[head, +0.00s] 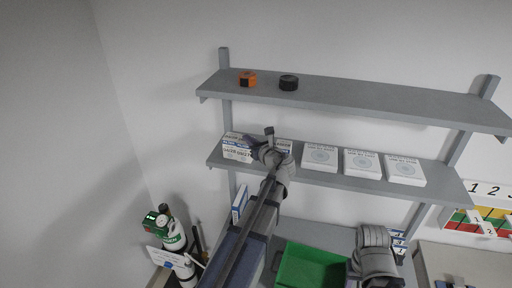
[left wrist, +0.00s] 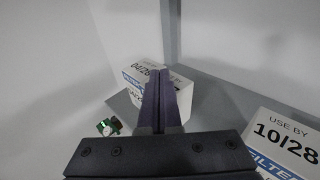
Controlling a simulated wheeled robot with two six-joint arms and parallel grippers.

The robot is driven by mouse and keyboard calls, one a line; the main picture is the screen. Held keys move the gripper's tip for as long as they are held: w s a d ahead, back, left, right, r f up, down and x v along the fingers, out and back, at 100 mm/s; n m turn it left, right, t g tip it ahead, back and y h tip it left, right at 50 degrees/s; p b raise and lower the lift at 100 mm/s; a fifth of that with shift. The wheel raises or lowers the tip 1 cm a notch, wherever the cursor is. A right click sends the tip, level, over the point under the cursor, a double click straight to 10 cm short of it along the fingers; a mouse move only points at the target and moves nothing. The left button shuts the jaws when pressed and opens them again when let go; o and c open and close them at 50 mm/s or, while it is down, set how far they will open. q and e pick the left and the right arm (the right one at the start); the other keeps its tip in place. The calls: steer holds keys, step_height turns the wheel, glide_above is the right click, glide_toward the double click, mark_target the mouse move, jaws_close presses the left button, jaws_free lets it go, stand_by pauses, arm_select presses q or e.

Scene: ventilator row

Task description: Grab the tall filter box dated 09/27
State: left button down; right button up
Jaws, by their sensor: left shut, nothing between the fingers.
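My left gripper (head: 252,144) is at the left part of the middle shelf, in front of the filter boxes. In the left wrist view its dark fingers (left wrist: 160,95) are together with nothing between them. They overlap the view of a white and blue filter box (left wrist: 132,74), whose partly covered date seems to read 04/28. A second filter box (left wrist: 285,145) at the lower right reads USE BY 10/28. In the head view a white and blue box (head: 237,148) stands left of the gripper, and another (head: 284,145) is partly hidden behind it. I cannot read 09/27 anywhere.
Three white boxes (head: 362,163) stand further right on the middle shelf (head: 330,181). The upper shelf (head: 380,94) holds an orange roll (head: 247,79) and a black roll (head: 288,82). A green bin (head: 305,268) is below.

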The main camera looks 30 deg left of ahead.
arm_select(q)
steer(key=shift+w+a+f+b, duration=0.3)
steer(key=shift+a+f+b, duration=0.2)
steer(key=shift+f+b, duration=0.05)
steer(key=shift+s+d+f, duration=0.1)
steer(key=shift+f, duration=0.1)
steer(key=f+v, duration=0.1)
steer(key=v, duration=0.6)
steer(key=shift+s, duration=0.15)
